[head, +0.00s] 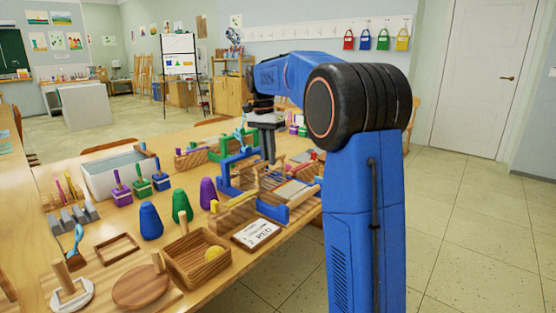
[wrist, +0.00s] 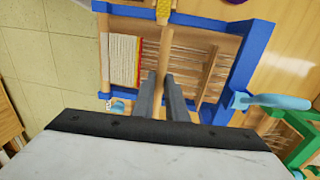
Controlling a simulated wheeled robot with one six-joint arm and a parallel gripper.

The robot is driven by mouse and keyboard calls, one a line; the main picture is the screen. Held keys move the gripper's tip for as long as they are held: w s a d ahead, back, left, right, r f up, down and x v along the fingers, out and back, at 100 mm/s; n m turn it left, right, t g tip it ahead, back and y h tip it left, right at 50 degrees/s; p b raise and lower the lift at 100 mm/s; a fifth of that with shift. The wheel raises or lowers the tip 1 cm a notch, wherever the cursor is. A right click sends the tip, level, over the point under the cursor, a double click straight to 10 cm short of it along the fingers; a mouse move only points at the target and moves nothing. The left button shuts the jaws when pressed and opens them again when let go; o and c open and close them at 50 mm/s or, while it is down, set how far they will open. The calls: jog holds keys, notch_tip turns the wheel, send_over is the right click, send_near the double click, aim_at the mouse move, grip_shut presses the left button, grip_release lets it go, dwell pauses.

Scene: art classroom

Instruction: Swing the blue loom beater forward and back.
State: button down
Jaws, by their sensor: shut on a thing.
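The blue loom (head: 228,180) stands on the wooden table, with a blue frame, pale warp threads and wooden bars. In the wrist view the loom frame (wrist: 238,75) surrounds a white woven patch edged in red and yellow at left and bare warp threads at right. My gripper (head: 270,160) reaches down over the loom from above. In the wrist view my gripper's two dark fingers (wrist: 163,76) are close together over the warp, shut on the loom's beater.
A light blue handle (wrist: 275,101) sticks out at the loom's right side in the wrist view, near a green frame (wrist: 300,140). Blue, green and purple cones, a wooden box (head: 200,265) and a lettered card (head: 256,234) stand in front. Floor lies beyond the table edge.

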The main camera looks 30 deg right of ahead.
jog(key=w+a+f, duration=0.2)
jog(key=w, duration=0.4)
jog(key=shift+a+f, duration=0.15)
jog(key=shift+w+a+f, duration=0.1)
jog(key=shift+w, duration=0.2)
jog(key=c, duration=1.8)
grip_release()
jog(key=shift+w+f, duration=0.1)
jog(key=shift+o, duration=0.2)
